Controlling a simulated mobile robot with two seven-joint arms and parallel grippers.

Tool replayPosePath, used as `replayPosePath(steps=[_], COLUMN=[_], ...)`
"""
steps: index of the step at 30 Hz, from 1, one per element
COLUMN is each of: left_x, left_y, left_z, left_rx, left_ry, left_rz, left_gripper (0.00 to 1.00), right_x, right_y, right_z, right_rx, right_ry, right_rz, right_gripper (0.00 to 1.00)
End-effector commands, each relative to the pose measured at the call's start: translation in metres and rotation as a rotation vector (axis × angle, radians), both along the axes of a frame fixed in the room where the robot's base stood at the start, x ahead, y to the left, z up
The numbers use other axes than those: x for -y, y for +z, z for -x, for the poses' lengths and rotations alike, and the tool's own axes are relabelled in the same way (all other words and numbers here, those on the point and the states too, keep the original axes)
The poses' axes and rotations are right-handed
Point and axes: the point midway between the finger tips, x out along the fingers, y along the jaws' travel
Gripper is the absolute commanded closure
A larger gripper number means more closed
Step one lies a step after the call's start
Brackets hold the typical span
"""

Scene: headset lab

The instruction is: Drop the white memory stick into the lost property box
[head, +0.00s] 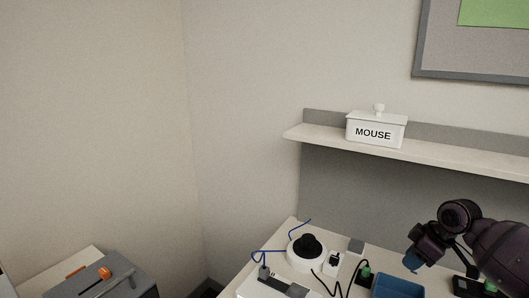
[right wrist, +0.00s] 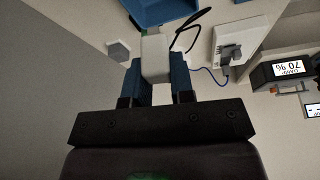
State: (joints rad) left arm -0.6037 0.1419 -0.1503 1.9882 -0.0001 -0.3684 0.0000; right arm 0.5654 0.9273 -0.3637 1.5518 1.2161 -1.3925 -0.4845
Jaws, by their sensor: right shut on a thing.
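My right gripper (head: 413,264) hangs above the desk at the right of the head view, with blue fingertips. In the right wrist view its blue fingers (right wrist: 157,80) are shut on a small white block (right wrist: 155,58), which looks like the white memory stick. The fingers hide the stick in the head view. A blue open box (head: 396,286) stands on the desk below and left of the gripper. It also shows at the top of the right wrist view (right wrist: 165,12). No lost property label is readable, so I cannot tell whether this is that box. My left gripper is not in view.
A white round base with a black knob (head: 306,247) and a white plug block (head: 334,262) with cables stand left of the blue box. A shelf (head: 420,163) with a white MOUSE box (head: 376,130) is above. A grey cabinet (head: 120,282) stands at lower left.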

Motion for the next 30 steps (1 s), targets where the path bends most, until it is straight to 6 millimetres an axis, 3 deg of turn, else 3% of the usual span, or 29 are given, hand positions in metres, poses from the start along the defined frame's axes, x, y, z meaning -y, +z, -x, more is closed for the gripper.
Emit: replayPosePath(steps=[3, 9, 20, 21, 26, 30], left_x=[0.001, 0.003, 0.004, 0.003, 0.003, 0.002], left_y=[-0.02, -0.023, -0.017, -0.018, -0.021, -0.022], left_z=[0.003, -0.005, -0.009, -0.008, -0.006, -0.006], left_rx=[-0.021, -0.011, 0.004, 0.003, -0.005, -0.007], left_ry=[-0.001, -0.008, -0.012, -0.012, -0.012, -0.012], left_rz=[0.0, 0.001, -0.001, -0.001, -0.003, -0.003], left_gripper=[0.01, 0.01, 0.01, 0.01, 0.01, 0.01], right_x=[0.0, 0.0, 0.0, 0.0, 0.0, 0.0], right_y=[-0.022, -0.039, -0.039, -0.039, -0.039, -0.039], right_z=[0.0, 0.0, 0.0, 0.0, 0.0, 0.0], right_rx=[-0.007, -0.005, 0.001, 0.001, 0.0, 0.0], right_ry=[0.0, -0.001, -0.002, -0.002, -0.001, -0.001], right_rz=[0.001, 0.001, 0.001, 0.001, 0.0, 0.0], right_gripper=[1.0, 1.0, 1.0, 0.75, 0.5, 0.48])
